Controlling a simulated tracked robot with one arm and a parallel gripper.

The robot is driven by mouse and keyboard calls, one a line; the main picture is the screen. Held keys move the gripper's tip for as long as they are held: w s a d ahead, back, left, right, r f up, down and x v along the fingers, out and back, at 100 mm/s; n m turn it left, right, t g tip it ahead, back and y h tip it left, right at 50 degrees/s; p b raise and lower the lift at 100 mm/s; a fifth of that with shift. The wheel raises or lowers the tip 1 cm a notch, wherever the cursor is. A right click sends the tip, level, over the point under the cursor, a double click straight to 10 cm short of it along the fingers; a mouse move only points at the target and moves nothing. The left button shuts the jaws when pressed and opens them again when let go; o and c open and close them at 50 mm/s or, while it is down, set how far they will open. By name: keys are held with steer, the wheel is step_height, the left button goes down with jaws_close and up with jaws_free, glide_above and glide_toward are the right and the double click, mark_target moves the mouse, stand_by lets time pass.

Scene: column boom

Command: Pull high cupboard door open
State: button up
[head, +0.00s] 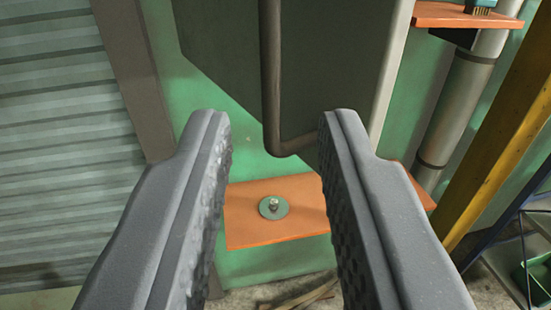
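The cupboard door (220,50) is a dark grey-green panel at the top centre, above the orange shelf. A brown bar handle (270,80) runs down its front and bends to the right at the bottom. The handle's lower bend shows between my fingers. My gripper (275,128) is open, with one dark ridged finger on each side of the picture. Nothing is held between the fingers. The right finger covers part of the door's lower right. I cannot tell how far the fingertips are from the handle.
An orange shelf (245,222) below holds a round green disc (273,207) with a small metal piece on it. A corrugated shutter (60,140) is at left. A grey pipe (455,105), a yellow beam (505,145) and a higher orange shelf (440,16) are at right.

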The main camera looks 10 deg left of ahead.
steer(key=shift+s+d, duration=0.15)
steer(key=shift+s, duration=0.75)
steer(key=shift+s+d, duration=0.1)
steer(key=shift+s, duration=0.8)
